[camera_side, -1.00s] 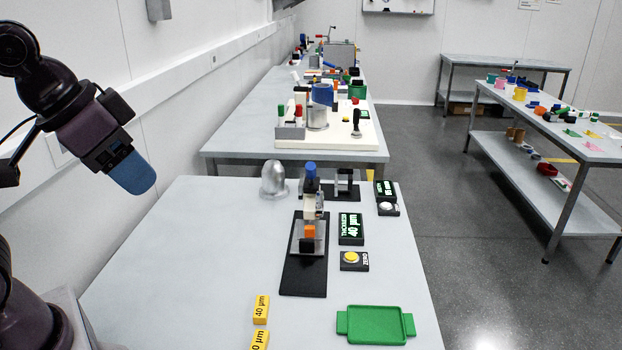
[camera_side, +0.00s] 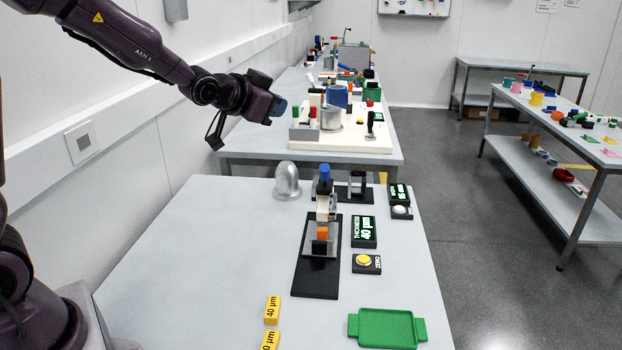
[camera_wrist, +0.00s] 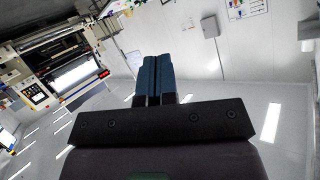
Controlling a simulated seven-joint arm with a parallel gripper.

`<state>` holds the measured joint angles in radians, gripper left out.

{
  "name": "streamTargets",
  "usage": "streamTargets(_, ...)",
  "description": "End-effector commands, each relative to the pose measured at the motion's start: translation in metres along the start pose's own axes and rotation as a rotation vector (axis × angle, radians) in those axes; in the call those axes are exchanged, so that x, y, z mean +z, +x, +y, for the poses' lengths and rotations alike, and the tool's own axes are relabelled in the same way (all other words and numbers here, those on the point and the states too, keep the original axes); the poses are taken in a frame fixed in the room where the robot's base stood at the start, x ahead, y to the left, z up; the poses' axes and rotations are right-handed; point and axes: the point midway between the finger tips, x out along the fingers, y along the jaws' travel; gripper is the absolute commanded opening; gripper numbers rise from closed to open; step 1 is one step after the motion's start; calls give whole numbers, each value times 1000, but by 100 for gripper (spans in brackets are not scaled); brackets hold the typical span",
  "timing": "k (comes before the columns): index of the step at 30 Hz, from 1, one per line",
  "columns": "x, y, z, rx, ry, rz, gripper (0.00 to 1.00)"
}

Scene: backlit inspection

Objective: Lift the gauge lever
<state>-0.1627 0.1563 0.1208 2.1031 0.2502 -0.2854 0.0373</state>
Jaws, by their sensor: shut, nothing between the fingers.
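The thickness gauge stands on a black base (camera_side: 317,278) in the middle of the near table in the side view. It has a blue knob (camera_side: 325,172) on top, a pale body (camera_side: 324,206) and an orange part (camera_side: 322,232) low at the front. I cannot tell which part is its lever. Its display (camera_side: 364,231) reads 40 µm. My gripper (camera_side: 280,107) is high above the table's far end, left of and well above the gauge, with its blue fingers pointing right. In the wrist view, its fingers (camera_wrist: 154,78) are together with nothing between them.
A silver dome (camera_side: 287,181) stands left of the gauge. A black button box with a yellow button (camera_side: 366,261), a green tray (camera_side: 386,328) and yellow 40 µm blocks (camera_side: 272,308) are nearer. The table's left side is clear. A crowded second table stands behind.

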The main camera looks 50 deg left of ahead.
Motion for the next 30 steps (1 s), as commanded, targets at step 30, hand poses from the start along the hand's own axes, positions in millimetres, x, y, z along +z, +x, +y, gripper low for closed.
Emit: streamTargets(30,203,130,-1,203,206,781,0)
